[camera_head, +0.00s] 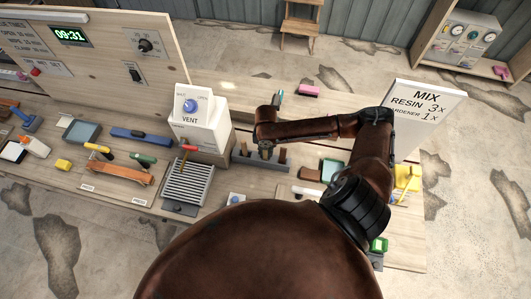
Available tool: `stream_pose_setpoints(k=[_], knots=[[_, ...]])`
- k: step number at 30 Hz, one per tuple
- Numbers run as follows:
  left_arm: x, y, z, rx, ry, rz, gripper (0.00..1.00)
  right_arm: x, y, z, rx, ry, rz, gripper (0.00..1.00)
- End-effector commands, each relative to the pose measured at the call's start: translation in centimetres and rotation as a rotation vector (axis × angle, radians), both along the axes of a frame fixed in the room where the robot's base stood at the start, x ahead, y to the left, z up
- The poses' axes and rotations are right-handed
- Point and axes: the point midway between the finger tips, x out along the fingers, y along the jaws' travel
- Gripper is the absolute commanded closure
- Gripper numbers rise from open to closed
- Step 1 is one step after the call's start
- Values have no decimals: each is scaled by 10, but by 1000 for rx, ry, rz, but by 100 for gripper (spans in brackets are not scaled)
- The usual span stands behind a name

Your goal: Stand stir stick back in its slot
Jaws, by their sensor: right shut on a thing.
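My right arm reaches in from the lower right. My right gripper (265,150) points down over a dark grey slotted rack (242,163) in the middle of the bench. It is shut on a thin stick, most likely the stir stick, which the gripper and wrist mostly hide. I cannot tell whether the stick's lower end is inside a slot. Brown sticks stand upright in the rack on both sides of the gripper, one at the left (243,149) and one at the right (282,156). My left gripper is not in view.
A white VENT box (200,128) stands left of the rack, with a grey ribbed tray (188,184) in front. A pink block (308,90) lies behind.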

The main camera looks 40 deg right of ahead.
Motion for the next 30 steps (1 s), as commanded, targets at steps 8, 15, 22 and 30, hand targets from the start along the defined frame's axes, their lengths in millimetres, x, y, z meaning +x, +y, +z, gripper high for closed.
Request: stream_pose_setpoints(k=[8,15,22,30], knots=[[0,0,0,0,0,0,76,0,0,-1,0,0,0,72],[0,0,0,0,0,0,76,0,0,-1,0,0,0,65],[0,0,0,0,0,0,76,0,0,-1,0,0,0,53],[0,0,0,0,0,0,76,0,0,-1,0,0,0,45]])
